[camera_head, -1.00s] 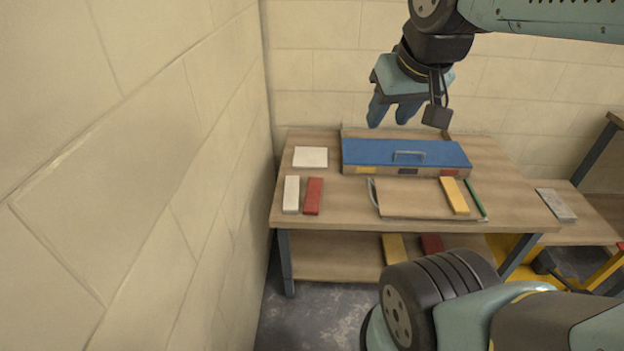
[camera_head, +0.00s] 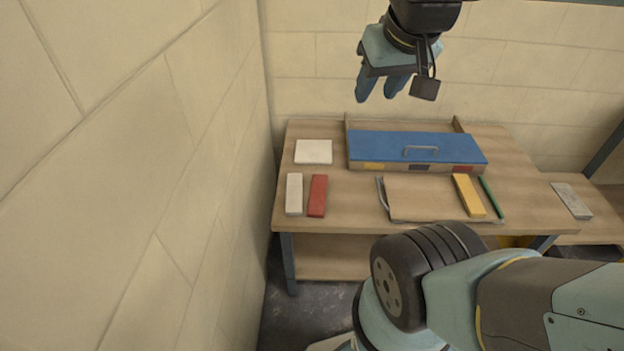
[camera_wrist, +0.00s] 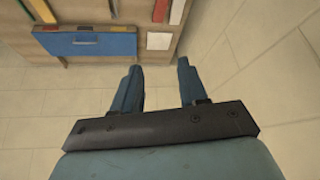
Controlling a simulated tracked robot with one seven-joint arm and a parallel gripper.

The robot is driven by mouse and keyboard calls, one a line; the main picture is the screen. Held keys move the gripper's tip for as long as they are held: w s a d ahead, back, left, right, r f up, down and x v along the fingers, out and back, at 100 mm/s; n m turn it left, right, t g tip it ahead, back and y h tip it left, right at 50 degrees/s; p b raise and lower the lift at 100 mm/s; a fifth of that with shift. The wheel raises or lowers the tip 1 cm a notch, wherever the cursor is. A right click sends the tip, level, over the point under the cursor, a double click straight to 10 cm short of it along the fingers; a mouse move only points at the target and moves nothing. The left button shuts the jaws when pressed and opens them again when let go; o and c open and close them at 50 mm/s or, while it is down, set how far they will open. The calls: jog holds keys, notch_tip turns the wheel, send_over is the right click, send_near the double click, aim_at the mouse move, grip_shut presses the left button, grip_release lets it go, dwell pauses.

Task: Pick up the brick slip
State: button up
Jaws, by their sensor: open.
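Several flat bars lie on the wooden workbench (camera_head: 350,215); I cannot tell which one the task calls the brick slip. A red bar (camera_head: 317,196) lies at the left, just right of a white bar (camera_head: 294,194). A yellow bar (camera_head: 469,196) lies on a brown board (camera_head: 425,198). A grey bar (camera_head: 572,200) lies on a lower surface at the right. My gripper (camera_head: 379,92) is open and empty, high above the bench's back. In the wrist view, nothing is between its fingers (camera_wrist: 158,67); the red bar (camera_wrist: 161,11) and white bar (camera_wrist: 177,12) lie beyond.
A blue-lidded box (camera_head: 415,147) with a handle stands at the bench's back. A white square tile (camera_head: 313,151) lies left of it. A green pencil-like stick (camera_head: 491,198) lies right of the yellow bar. A block wall (camera_head: 130,180) closes the left side.

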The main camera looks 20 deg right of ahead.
jog(key=shift+o, duration=0.3)
jog(key=shift+a, duration=0.1)
jog(key=shift+o, duration=0.8)
jog(key=shift+w, duration=0.1)
jog(key=shift+o, duration=0.7)
jog(key=shift+w, duration=0.3)
jog(key=shift+o, duration=1.1)
jog(key=w+a+f+m+g, duration=0.1)
jog(key=w+f, duration=0.4)
jog(key=w, duration=0.5)
jog(key=shift+w+g+y, duration=0.2)
jog(key=shift+g+y, duration=0.1)
jog(key=shift+y, duration=0.1)
jog(key=m+g, duration=0.3)
jog(key=g, duration=0.1)
send_over(318, 193)
jog(key=shift+h, duration=0.4)
notch_tip(318, 193, down, 42)
jog(key=shift+w+a+f, duration=0.1)
jog(key=shift+w, duration=0.05)
jog(key=shift+s+f, duration=0.2)
jog(key=shift+f, duration=2.35)
